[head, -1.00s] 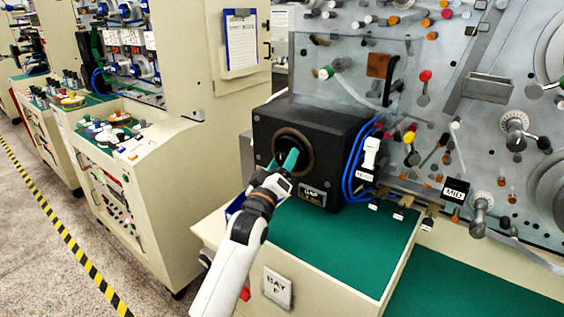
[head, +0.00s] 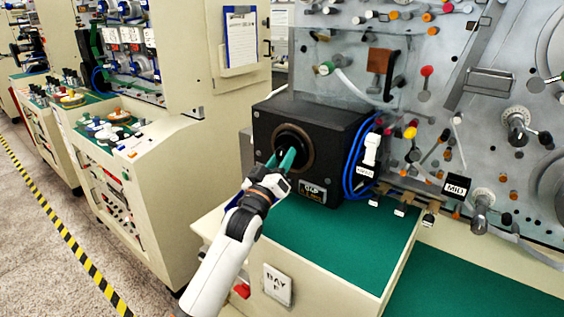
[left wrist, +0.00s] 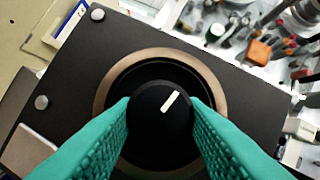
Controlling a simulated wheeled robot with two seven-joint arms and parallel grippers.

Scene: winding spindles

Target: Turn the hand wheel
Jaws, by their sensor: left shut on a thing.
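The hand wheel is a black round knob with a white index mark (left wrist: 160,118), set in a bronze-coloured ring on the front of a black box (head: 340,135). In the left wrist view the white mark points to the upper right. My left gripper (head: 284,155) reaches in from below, and its green fingers are shut on the knob, one on each side. In the head view the fingers and the dark recess hide most of the knob. My right gripper is not in view.
A grey panel (head: 450,110) with many pegs rises behind. Other cream machines (head: 150,190) stand left.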

